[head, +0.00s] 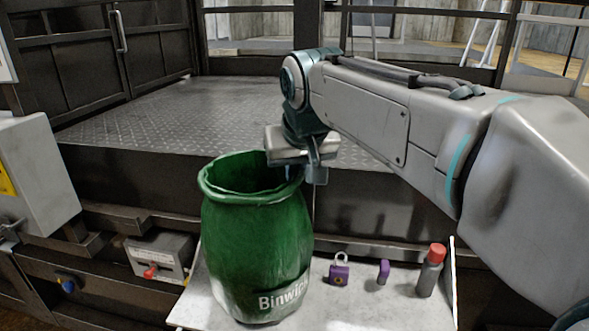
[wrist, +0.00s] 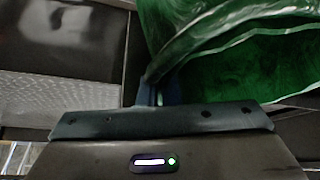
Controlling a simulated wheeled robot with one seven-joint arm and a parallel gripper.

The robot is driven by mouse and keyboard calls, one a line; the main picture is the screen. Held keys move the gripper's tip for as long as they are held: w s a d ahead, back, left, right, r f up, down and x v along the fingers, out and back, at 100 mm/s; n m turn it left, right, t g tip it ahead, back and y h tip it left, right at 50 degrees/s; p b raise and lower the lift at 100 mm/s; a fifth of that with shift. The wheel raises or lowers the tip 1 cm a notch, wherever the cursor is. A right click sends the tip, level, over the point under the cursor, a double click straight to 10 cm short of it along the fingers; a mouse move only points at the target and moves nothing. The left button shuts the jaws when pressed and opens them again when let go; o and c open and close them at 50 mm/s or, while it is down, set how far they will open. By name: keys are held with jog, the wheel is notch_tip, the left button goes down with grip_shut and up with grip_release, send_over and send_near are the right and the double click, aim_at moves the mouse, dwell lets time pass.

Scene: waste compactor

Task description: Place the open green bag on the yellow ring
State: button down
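The green bag (head: 257,245) is open at the top and upright, with white lettering low on its front. It appears to rest on the white shelf (head: 375,315). My gripper (head: 312,172) is at the right side of the bag's rim. In the wrist view the gripper's fingers (wrist: 157,92) are close together, and the folded rim of the bag (wrist: 215,35) runs into them, so they look shut on it. The exact pinch is partly hidden. I see no yellow ring in either view.
On the shelf right of the bag are a purple padlock (head: 339,270), a small purple block (head: 383,271) and a red-capped bottle (head: 430,270). A box with a red switch (head: 158,262) is at left. Behind is a bare metal plate platform (head: 190,115).

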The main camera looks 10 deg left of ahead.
jog(key=c, duration=2)
grip_release()
jog(key=shift+f, duration=0.15)
jog(key=shift+c, duration=0.2)
jog(key=o, duration=0.4)
jog(key=shift+r, duration=0.2)
jog(key=v, duration=1.2)
jog(key=s+d+f, duration=0.1)
jog(key=d+f, duration=0.3)
jog(key=f, duration=0.1)
jog(key=s+d+f+m+h, duration=0.1)
jog(key=d+f, duration=0.3)
jog(key=f, duration=0.2)
jog(key=s+d+f+m+g, duration=0.1)
jog(key=s+d+f, duration=0.1)
jog(key=d+f, duration=0.2)
jog(key=shift+d+f+h, duration=0.3)
jog(key=shift+d+f, duration=0.1)
jog(key=shift+f, duration=0.45)
jog(key=shift+o, duration=0.4)
jog(key=s+d+f+m, duration=0.1)
jog(key=s+d+f, duration=0.2)
jog(key=f, duration=0.3)
jog(key=s+d+f+m+g, duration=0.1)
jog(key=s+d+f, duration=0.2)
jog(key=s+f, duration=0.2)
notch_tip(320, 180, down, 2)
jog(key=shift+f, duration=0.1)
